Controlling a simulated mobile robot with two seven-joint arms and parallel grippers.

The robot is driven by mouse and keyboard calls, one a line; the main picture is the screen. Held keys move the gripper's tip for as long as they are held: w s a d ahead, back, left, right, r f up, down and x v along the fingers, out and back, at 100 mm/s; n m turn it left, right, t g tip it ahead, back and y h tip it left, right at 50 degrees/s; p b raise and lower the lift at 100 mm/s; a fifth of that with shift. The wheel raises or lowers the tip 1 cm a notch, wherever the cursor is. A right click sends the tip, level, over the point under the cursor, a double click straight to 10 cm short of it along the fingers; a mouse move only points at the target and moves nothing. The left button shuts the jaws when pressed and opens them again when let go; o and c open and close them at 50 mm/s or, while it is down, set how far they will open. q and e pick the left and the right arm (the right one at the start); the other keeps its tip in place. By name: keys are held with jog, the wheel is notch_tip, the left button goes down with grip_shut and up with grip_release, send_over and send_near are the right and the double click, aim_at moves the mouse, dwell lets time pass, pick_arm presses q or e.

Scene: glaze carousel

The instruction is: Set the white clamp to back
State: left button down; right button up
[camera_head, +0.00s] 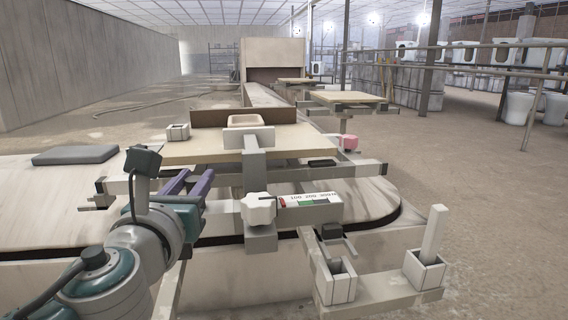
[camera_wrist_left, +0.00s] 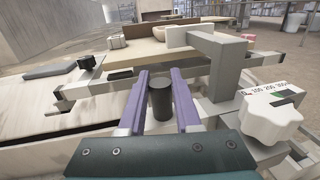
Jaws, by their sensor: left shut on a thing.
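My left gripper (camera_head: 196,176) has purple fingers and is at the near side of the fixture, left of the pale grey upright post. In the left wrist view its fingers (camera_wrist_left: 160,76) stand on either side of a dark upright cylinder (camera_wrist_left: 160,101), which they are shut on. The white star-shaped knob (camera_head: 258,208) is right of the gripper, in front of the post, and shows in the left wrist view too (camera_wrist_left: 270,118). The post's bar (camera_head: 250,134) reaches over the board towards a beige dish (camera_head: 245,120). My right gripper is not in view.
A scale plate (camera_head: 308,201) with a green zone lies right of the knob. White sockets (camera_head: 336,286) stand at the front right. A pink knob (camera_head: 349,143) and a small white block (camera_head: 178,132) are farther back. Floor on the right is open.

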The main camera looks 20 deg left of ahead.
pick_arm(q)
jog(key=shift+r, duration=0.1)
jog(key=c, duration=1)
grip_release()
jog(key=o, duration=0.3)
jog(key=shift+s+d, duration=0.1)
jog(key=shift+o, duration=0.5)
jog(key=shift+s+d, duration=0.1)
jog(key=shift+s, duration=0.3)
jog(key=p+v, duration=0.2)
jog(key=v, duration=0.7)
